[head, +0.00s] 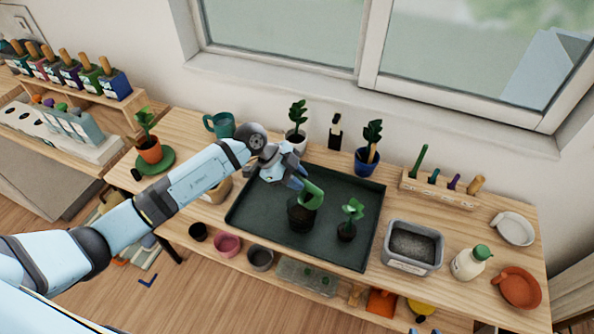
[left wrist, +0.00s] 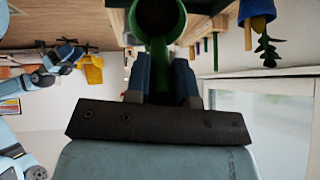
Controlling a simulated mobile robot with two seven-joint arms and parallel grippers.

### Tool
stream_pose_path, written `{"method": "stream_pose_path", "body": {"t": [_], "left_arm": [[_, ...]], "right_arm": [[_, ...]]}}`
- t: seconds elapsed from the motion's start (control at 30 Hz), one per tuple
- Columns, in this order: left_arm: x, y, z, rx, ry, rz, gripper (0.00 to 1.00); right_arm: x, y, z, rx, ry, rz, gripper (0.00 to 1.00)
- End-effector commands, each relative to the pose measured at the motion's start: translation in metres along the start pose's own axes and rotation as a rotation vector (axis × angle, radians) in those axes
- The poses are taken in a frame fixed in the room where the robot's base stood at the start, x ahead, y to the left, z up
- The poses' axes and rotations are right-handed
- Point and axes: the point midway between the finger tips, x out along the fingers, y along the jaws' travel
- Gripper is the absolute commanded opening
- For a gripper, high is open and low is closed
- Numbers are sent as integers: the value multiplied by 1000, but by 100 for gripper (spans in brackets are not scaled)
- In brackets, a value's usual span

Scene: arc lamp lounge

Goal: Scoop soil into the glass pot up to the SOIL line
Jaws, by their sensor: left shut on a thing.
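My left gripper (head: 296,180) is shut on a green scoop (head: 313,193) over the dark tray. In the left wrist view the scoop (left wrist: 158,52) runs out from between the fingers, and its round end looks dark inside. Below it in the head view is a dark-looking pot (head: 301,217), partly covered by the scoop; I cannot make out a SOIL line or the soil level. A grey tub of dark soil (head: 413,246) stands right of the tray. My right arm seems to show at the left of the wrist view, its gripper (left wrist: 75,58) too small to read.
The dark tray (head: 262,222) also holds a small seedling with a soil plug (head: 347,219). Potted plants (head: 297,130) and a blue pot (head: 367,161) stand behind it. A tool rack (head: 440,190), white bottle (head: 470,263) and orange dish (head: 519,287) are at right.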

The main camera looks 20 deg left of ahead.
Motion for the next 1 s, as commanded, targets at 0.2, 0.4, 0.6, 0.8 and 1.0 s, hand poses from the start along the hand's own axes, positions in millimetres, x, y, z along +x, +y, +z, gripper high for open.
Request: {"method": "stream_pose_path", "body": {"t": [0.2, 0.4, 0.6, 0.8, 1.0], "left_arm": [[-8, -2, -8, 8, -111, 21, 0], [-10, -4, -9, 16, -257, 46, 0], [-15, -4, -13, 19, -432, 82, 0], [-22, -6, -19, 28, -639, 122, 0], [-23, -5, -19, 25, -692, 134, 0]], "right_arm": [[-18, 2, -21, 12, -4, 8, 43], [-13, 0, -12, 52, -19, 22, 43], [-12, 0, -9, 51, -24, 21, 43], [-12, 0, -13, 45, -16, 19, 43], [-13, -1, -17, 43, -8, 15, 43]]}}
